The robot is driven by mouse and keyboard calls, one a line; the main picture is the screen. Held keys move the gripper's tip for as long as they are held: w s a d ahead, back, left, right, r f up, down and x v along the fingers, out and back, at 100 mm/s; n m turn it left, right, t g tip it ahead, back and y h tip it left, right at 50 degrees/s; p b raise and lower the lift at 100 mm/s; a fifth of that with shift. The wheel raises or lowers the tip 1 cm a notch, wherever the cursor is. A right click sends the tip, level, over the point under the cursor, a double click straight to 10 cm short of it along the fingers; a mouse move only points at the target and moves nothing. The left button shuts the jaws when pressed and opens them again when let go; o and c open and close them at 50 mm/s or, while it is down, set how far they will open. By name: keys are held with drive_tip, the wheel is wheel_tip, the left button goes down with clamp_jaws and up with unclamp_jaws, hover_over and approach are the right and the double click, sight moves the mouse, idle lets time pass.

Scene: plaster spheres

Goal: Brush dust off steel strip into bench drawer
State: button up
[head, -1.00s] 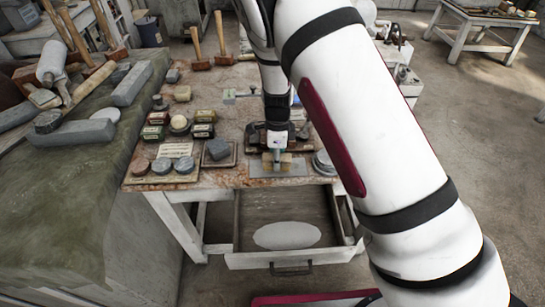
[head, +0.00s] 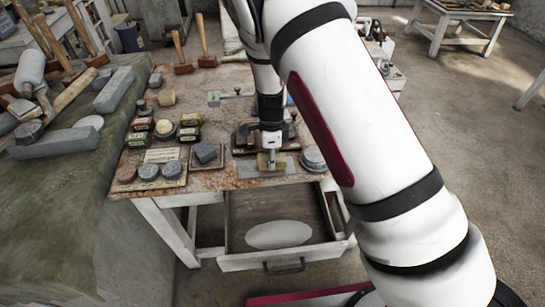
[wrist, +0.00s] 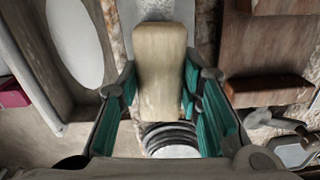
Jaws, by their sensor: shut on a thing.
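My gripper (head: 271,150) is shut on a pale wooden brush (head: 271,161), held over the steel strip. In the wrist view the teal finger pads of my gripper (wrist: 163,105) press on both sides of the pale brush back (wrist: 160,65). Its bristles are hidden. The grey steel strip (head: 245,170) lies flat near the bench's front edge; I cannot tell whether the brush touches it. Dust is too fine to make out. The bench drawer (head: 236,220) is open below the strip, with a pale oval (head: 279,235) on its floor. The drawer (wrist: 30,60) also shows at left in the wrist view.
Stacked round discs (head: 313,158) stand right of the strip. A grey block on a tray (head: 206,153), round stones (head: 149,171) and small tins (head: 164,129) stand to the left. A dark wooden item (head: 245,137) lies behind.

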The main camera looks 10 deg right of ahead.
sight(259, 157)
drive_tip(key=shift+w+a, duration=0.2)
drive_tip(key=shift+a, duration=1.75)
drive_tip(key=shift+s+d+r, duration=0.15)
drive_tip(key=shift+d+r, duration=0.6)
drive_tip(key=shift+d, duration=0.35)
drive_tip(key=shift+a, duration=0.1)
drive_tip(key=shift+a+f, duration=0.15)
drive_tip(key=shift+a, duration=1.75)
drive_tip(key=shift+f, duration=0.6)
